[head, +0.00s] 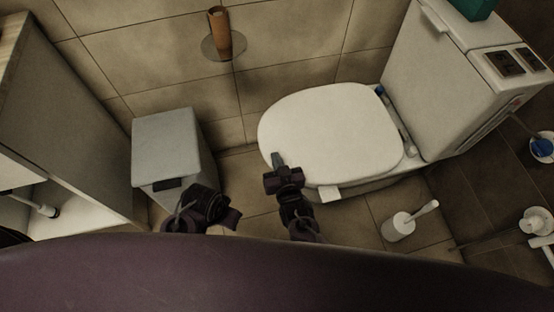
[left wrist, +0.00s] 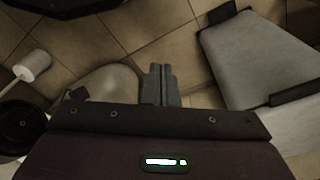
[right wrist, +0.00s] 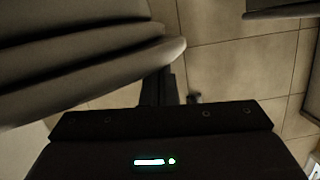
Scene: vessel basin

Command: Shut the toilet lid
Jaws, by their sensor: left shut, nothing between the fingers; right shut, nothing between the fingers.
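The white toilet lid (head: 330,125) lies down over the bowl in the head view, and no bowl opening shows. Whether a small gap stays under it I cannot tell. In the right wrist view, stacked rounded edges of the toilet (right wrist: 80,60) fill the left side. My right gripper (head: 277,159) is shut and empty at the lid's front left edge; its fingers also show in the right wrist view (right wrist: 160,87). Contact is unclear. My left gripper (left wrist: 161,85) is shut and empty, low between the grey bin and the toilet.
A grey bin (head: 172,145) stands left of the toilet, beside a cabinet (head: 60,110). A paper roll holder (head: 222,35) is on the wall. The cistern (head: 440,80) is behind the lid.

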